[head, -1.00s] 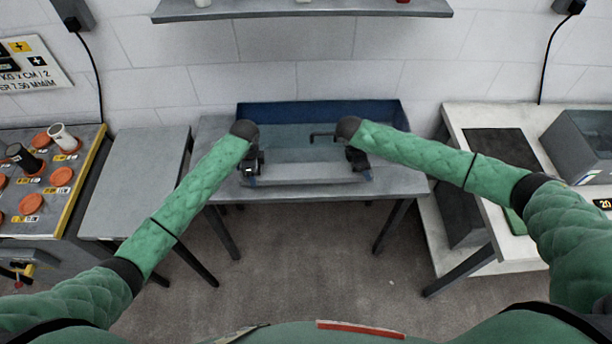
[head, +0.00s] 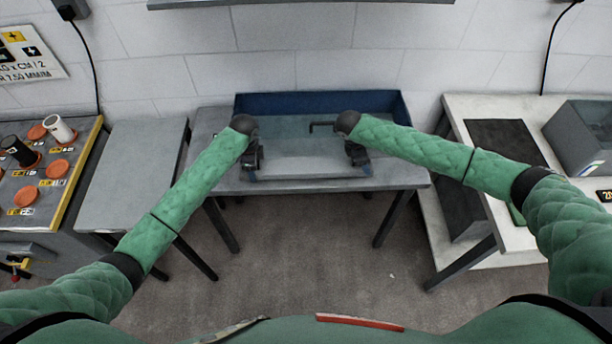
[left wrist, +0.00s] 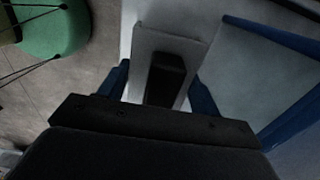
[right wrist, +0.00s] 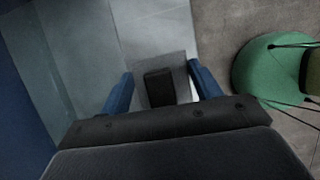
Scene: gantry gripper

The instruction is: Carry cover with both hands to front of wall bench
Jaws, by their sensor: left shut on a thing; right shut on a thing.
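The cover (head: 303,168) is a wide, see-through piece with a pale front edge, held level between my two grippers over the wall bench (head: 405,176). My left gripper (head: 251,172) is shut on its left end. In the left wrist view the blue fingers stand on both sides of a black block (left wrist: 166,78) on the cover. My right gripper (head: 361,164) is shut on the right end, and the right wrist view shows a like black block (right wrist: 159,88) between its fingers. Whether the cover touches the bench top is unclear.
A dark blue panel or bin wall (head: 290,103) stands at the back of the bench, with a black bar (head: 320,125) before it. A grey side table (head: 135,170) is left; a white table (head: 520,230) with a grey box is right. The floor in front is clear.

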